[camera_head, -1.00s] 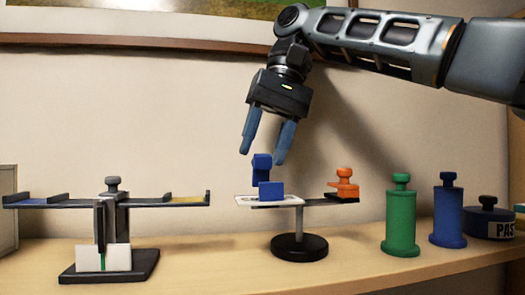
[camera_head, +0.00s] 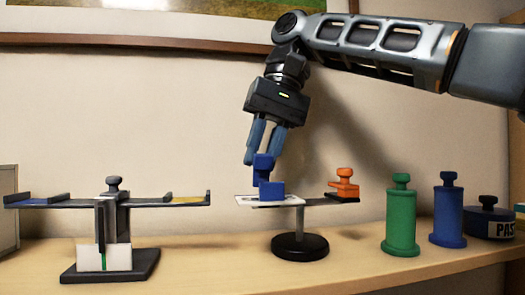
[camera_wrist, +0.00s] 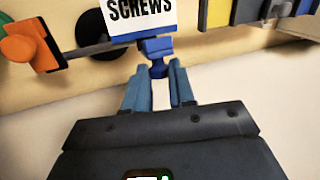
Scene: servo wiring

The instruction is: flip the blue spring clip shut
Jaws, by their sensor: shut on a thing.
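The blue spring clip (camera_head: 271,189) stands on the white plate at the left end of a small dark stand. Its upright knobbed part (camera_head: 263,165) rises behind a low blue block. In the wrist view the clip (camera_wrist: 156,45) sits at the edge of the plate marked SCREWS, with its knob between the fingertips. My gripper (camera_head: 260,154) points down from above, its two blue fingers drawn close together on the clip's upper part. It also shows in the wrist view (camera_wrist: 159,72). The exact finger contact is partly hidden.
An orange clip (camera_head: 345,185) sits on the stand's right end. A grey balance-like stand (camera_head: 112,222) is at left. Green (camera_head: 401,215) and blue (camera_head: 447,212) knobbed cylinders and a dark round container (camera_head: 489,222) stand at right. The wooden shelf front is clear.

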